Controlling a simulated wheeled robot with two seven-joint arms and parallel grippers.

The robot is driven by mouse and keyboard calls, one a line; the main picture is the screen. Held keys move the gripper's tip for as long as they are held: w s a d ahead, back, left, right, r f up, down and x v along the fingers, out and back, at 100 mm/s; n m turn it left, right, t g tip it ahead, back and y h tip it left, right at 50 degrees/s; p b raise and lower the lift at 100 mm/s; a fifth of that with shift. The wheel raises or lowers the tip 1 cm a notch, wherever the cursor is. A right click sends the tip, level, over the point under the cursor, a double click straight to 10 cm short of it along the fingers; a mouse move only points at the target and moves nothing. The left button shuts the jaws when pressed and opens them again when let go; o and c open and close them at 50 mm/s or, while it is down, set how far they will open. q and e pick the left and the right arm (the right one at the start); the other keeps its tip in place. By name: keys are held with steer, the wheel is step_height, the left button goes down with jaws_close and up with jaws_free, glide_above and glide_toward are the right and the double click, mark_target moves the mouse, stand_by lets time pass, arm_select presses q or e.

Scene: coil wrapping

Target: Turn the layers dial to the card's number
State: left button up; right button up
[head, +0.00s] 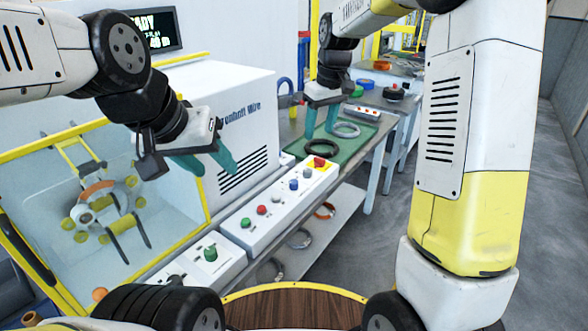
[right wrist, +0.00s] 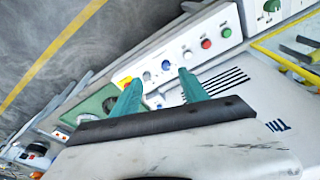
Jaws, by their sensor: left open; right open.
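The control strip (head: 240,225) along the bench front carries a green dial (head: 210,253), red and green buttons, and grey and blue knobs (head: 293,184). Labels are too small to read, so I cannot tell which is the layers dial. The green dial (right wrist: 271,5) and blue knob (right wrist: 166,65) also show in the right wrist view. I cannot make out a number card. My left gripper (head: 208,170) is open and empty, in front of the white machine, above the strip. My right gripper (head: 320,132) is open and empty over the green mat; its fingers (right wrist: 160,92) show in the right wrist view.
The white winding machine (head: 235,130) has a yellow-framed clear guard on the left. A black coil (head: 320,148) and a grey coil (head: 346,130) lie on the green mat (head: 362,142). A red mushroom button (head: 319,162) sits at the strip's far end. Coils lie on a lower shelf (head: 335,220).

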mark_target(294, 181)
steer(key=w+a+f+n, duration=0.1)
steer(key=w+a+f, duration=0.1)
steer(key=f, duration=0.3)
steer(key=w+a+f+n+g, duration=0.1)
steer(key=w+a+f, duration=0.1)
steer(key=f, duration=0.3)
steer(key=w+a+f+n+g+h, duration=0.1)
steer(key=w+a+f, duration=0.1)
steer(key=w+f, duration=0.2)
steer(key=shift+w+a+f, duration=0.35)
steer(key=shift+f, duration=0.2)
step_height(294, 181, down, 8)
steer(key=shift+a+f, duration=0.1)
steer(key=shift+a, duration=0.05)
steer(key=shift+c, duration=0.4)
jaws_close()
